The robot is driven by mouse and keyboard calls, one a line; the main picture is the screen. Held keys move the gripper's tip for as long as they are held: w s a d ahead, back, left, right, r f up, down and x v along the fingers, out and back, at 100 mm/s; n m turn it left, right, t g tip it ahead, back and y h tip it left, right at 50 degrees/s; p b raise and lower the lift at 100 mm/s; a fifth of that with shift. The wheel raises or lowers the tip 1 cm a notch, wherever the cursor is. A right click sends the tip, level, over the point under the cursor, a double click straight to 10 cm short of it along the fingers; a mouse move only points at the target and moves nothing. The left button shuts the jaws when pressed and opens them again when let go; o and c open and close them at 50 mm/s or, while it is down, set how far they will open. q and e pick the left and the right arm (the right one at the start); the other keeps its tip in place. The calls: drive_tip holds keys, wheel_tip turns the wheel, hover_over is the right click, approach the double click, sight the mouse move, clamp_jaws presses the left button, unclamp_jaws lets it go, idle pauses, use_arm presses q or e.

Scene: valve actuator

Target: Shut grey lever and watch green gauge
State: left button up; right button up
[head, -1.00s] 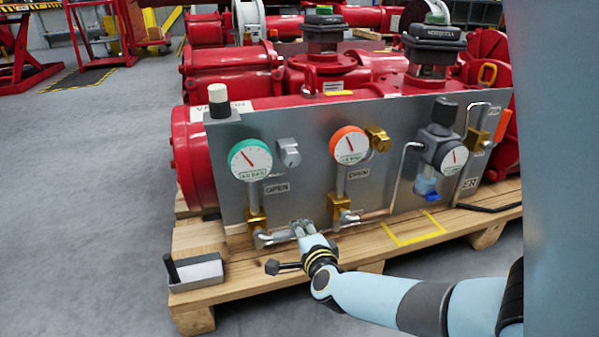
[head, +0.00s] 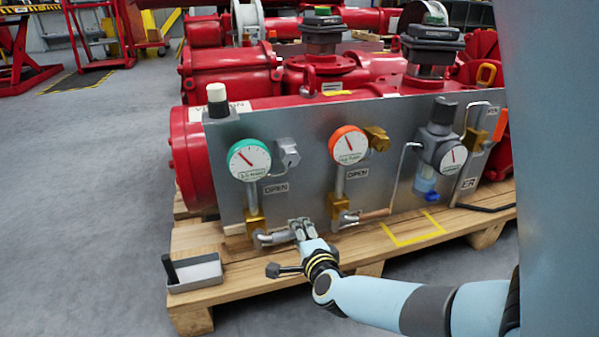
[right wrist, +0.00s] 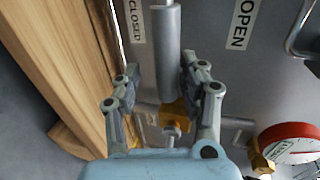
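The green gauge (head: 249,160) is on the left of the grey panel, its needle pointing to the upper left. Below it, a brass valve (head: 255,222) carries the grey lever (head: 275,238), which runs roughly horizontally to the right. My right gripper (head: 300,226) is at the lever's right end. In the right wrist view, the grey lever (right wrist: 167,55) reaches down between the spread fingers of my right gripper (right wrist: 170,84), with visible gaps on both sides. A CLOSED label (right wrist: 137,20) and an OPEN label (right wrist: 242,22) flank the lever. My left gripper is out of view.
An orange gauge (head: 349,145) stands right of the green one, with its own brass valve (head: 339,207) close beside my right gripper. The wooden pallet (head: 235,287) lies just below. A grey tray (head: 195,275) sits on its left corner. The floor at left is clear.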

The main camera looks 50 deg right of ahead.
drive_tip(key=shift+r, duration=0.15)
drive_tip(key=v, duration=1.1)
drive_tip(key=shift+s+a, duration=0.25)
drive_tip(key=shift+s, duration=0.1)
